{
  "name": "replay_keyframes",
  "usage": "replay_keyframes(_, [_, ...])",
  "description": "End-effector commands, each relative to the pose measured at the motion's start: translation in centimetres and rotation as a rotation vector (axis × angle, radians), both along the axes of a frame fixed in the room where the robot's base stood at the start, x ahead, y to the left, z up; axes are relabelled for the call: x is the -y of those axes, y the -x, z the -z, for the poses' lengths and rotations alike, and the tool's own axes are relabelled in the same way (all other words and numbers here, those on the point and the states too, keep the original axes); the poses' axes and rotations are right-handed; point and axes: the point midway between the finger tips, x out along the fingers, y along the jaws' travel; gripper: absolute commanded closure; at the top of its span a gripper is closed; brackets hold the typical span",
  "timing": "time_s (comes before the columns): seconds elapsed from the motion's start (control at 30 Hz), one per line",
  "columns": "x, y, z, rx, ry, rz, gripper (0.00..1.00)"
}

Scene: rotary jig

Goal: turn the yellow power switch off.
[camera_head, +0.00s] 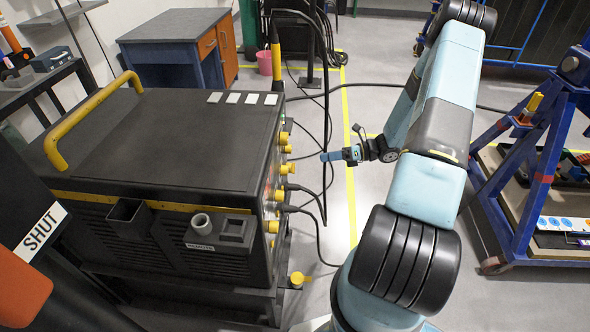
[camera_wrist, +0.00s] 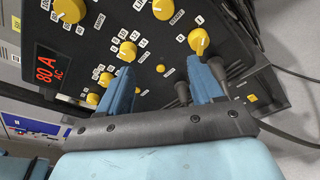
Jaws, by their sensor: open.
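The black power source (camera_head: 150,140) stands at left in the head view, its front panel facing right and seen edge-on. In the wrist view its panel (camera_wrist: 150,85) shows a red "80 A AC" display (camera_wrist: 52,67) and several yellow knobs. The yellow knob (camera_wrist: 199,40) with marks 0 and 1 looks like the power switch; I cannot tell which mark it points to. My gripper (camera_wrist: 162,66) is open and empty, its right blue fingertip just below this knob in the picture. I cannot tell whether they touch. In the head view my gripper (camera_head: 325,156) is right of the panel, apart from it.
Cables (camera_head: 315,215) plug into the panel and hang beside it. A yellow bail handle (camera_head: 85,115) tops the power source. A blue wheeled rack (camera_head: 535,170) stands at right, and a desk (camera_head: 180,45) at the back. The grey floor between source and rack is mostly clear.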

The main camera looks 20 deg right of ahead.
Motion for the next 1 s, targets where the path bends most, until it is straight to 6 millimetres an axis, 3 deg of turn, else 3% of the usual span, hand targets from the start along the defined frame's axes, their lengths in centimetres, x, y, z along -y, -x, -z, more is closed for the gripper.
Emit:
replay_keyframes(0.03, [0.4, 0.1, 1.6, -0.037, -0.043, 0.042, 0.34])
replay_keyframes(0.2, [1.4, 0.0, 5.4, -0.136, -0.163, 0.163, 0.34])
replay_keyframes(0.4, [2.1, 0.1, 8.2, -0.207, -0.253, 0.251, 0.34])
replay_keyframes(0.67, [1.4, -0.4, 9.0, -0.226, -0.279, 0.275, 0.34])
replay_keyframes(1.0, [-3.4, -3.0, 9.0, -0.225, -0.278, 0.273, 0.34])
